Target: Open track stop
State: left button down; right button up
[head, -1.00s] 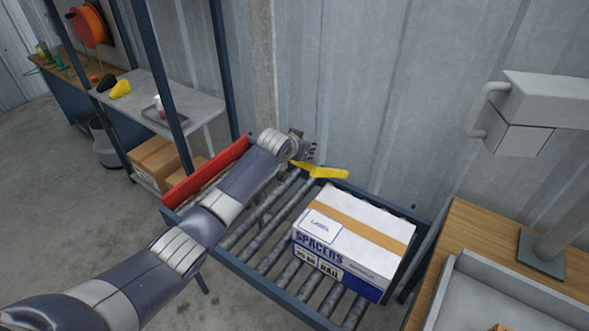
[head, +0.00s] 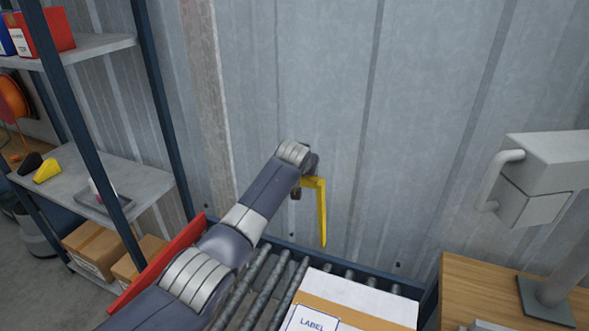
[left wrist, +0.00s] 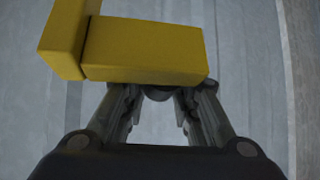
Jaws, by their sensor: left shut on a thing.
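The track stop is a yellow L-shaped bar (head: 322,212). In the head view its long part hangs down in front of the wall above the far end of the roller track (head: 262,282). My left gripper (head: 306,182) is at the bar's upper end. In the left wrist view the yellow bar (left wrist: 145,50) lies across the fingertips of my left gripper (left wrist: 160,92), which is shut on it. The hand partly hides the hold in the head view. My right gripper is not in view.
A red side plate (head: 165,262) stands at the track's left. A shelf rack (head: 150,185) is left, a wooden bench (head: 480,285) right. The corrugated wall (head: 420,100) is close behind.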

pick_arm(q)
jog(key=shift+w+d+r, duration=0.1)
jog(key=shift+w+r, duration=0.1)
jog(key=c, duration=1.3)
grip_release()
jog(key=shift+d, duration=0.1)
jog(key=shift+f, duration=0.15)
jog(key=shift+s+r, duration=0.4)
jog(key=shift+s, duration=0.05)
jog(key=v, duration=1)
jog(key=shift+s+r, duration=0.15)
jog(key=shift+s, duration=0.2)
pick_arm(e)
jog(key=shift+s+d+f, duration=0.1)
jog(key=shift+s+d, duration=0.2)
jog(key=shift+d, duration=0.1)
